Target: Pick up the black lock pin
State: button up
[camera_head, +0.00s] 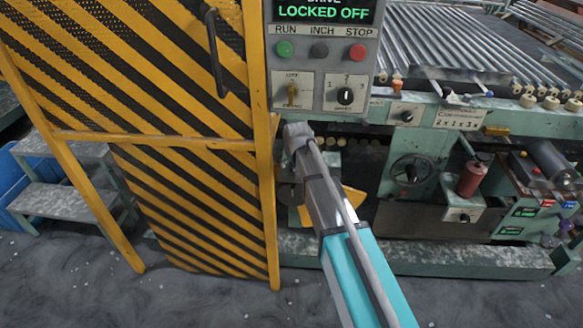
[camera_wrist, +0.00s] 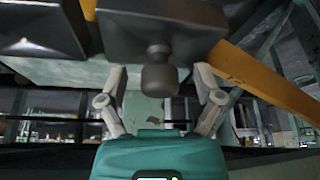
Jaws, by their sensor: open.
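In the wrist view, a dark grey-black knob (camera_wrist: 160,78) with a narrow neck sticks out from a dark block (camera_wrist: 160,25). It looks like the black lock pin, though only its knob end shows. My gripper (camera_wrist: 160,92) is open, with one pale finger on each side of the knob. Gaps show between the knob and both fingers. In the head view my arm reaches in beside the yellow-and-black striped guard, and my gripper and the pin cannot be made out there.
The striped guard (camera_head: 190,110) stands left of my arm. A control panel (camera_head: 322,65) reading "LOCKED OFF" is above it. The green machine with a handwheel (camera_head: 411,171) and rollers (camera_head: 455,45) is to the right. A yellow bar (camera_wrist: 265,80) crosses close by at right in the wrist view.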

grip_shut()
dwell(0.3)
jog(key=shift+r, duration=0.15)
notch_tip(320, 180, up, 7)
jog(key=p, duration=0.7)
jog(key=shift+r, duration=0.1)
jog(key=s+d, duration=0.4)
jog(key=s, duration=1.3)
jog(key=shift+s+f, duration=0.25)
jog(key=shift+s, duration=0.05)
jog(key=shift+r, duration=0.2)
